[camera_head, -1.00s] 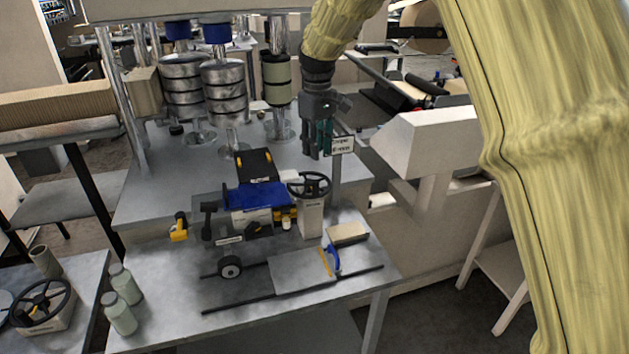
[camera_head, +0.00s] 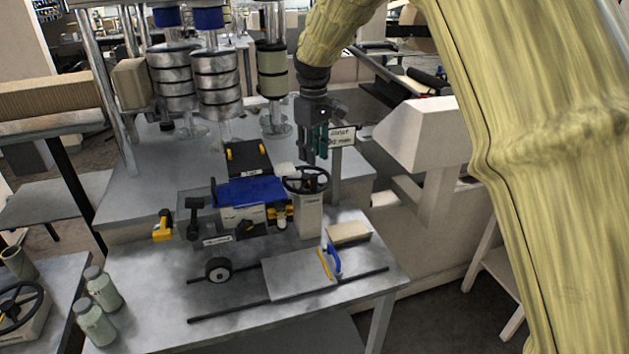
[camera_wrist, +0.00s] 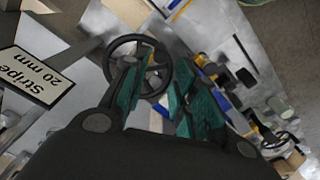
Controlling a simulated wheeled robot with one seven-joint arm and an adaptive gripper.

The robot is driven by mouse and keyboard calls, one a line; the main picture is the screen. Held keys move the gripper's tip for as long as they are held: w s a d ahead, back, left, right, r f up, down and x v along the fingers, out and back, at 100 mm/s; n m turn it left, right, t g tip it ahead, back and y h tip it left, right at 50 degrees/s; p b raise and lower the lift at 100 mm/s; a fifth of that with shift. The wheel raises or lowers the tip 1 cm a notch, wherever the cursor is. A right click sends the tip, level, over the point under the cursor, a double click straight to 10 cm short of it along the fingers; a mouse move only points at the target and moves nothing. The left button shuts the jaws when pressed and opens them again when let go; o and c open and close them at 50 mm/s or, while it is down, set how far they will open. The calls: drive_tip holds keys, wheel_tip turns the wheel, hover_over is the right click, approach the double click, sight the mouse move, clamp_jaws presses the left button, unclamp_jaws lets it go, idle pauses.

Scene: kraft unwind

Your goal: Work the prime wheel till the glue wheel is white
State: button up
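A black spoked handwheel (camera_head: 305,180) sits on a pale post at the right end of the blue-topped unit (camera_head: 248,191); it also shows in the wrist view (camera_wrist: 138,66). I cannot read its label, so I cannot confirm it is the prime wheel. A small dark wheel with a pale hub (camera_head: 218,270) stands at the unit's front left; whether it is the glue wheel I cannot tell. My gripper (camera_head: 314,155) points down just above the handwheel. In the wrist view its green-padded fingers (camera_wrist: 160,100) are apart, with nothing held between them.
A sign (camera_head: 342,136) reading "Stripe 20 mm" stands close right of my gripper. A second handwheel (camera_head: 14,306) is at the lower left, beside two bottles (camera_head: 100,288). Metal rollers (camera_head: 218,80) rise behind.

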sight(314, 175)
wheel_tip(314, 175, down, 9)
drive_tip(key=shift+f+p, duration=0.1)
drive_tip(key=shift+p, duration=1.05)
clamp_jaws()
